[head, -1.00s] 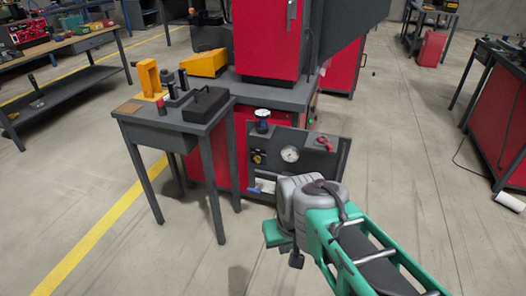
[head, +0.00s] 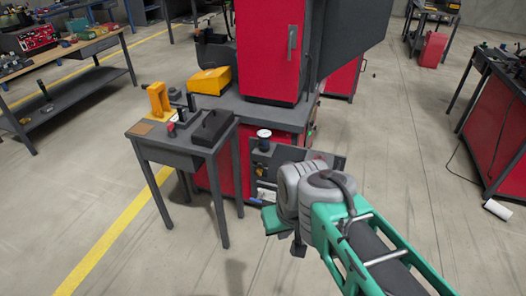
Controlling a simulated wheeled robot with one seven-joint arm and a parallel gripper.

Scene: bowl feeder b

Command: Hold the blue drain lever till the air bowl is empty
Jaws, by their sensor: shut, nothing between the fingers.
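A dark panel (head: 262,157) stands low in front of the red machine, beside the small table. A round knob with a white top (head: 264,134) rises from its upper edge. A small white and blue part (head: 265,194) shows low on the panel, too small to tell whether it is the blue drain lever or part of the air bowl. My grey wrist housing and green arm cover the panel's middle and lower right.
A dark table (head: 170,147) left of the panel holds a yellow-orange stand (head: 157,100), a red button (head: 171,128) and a black box (head: 211,127). The red machine (head: 268,50) stands behind.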

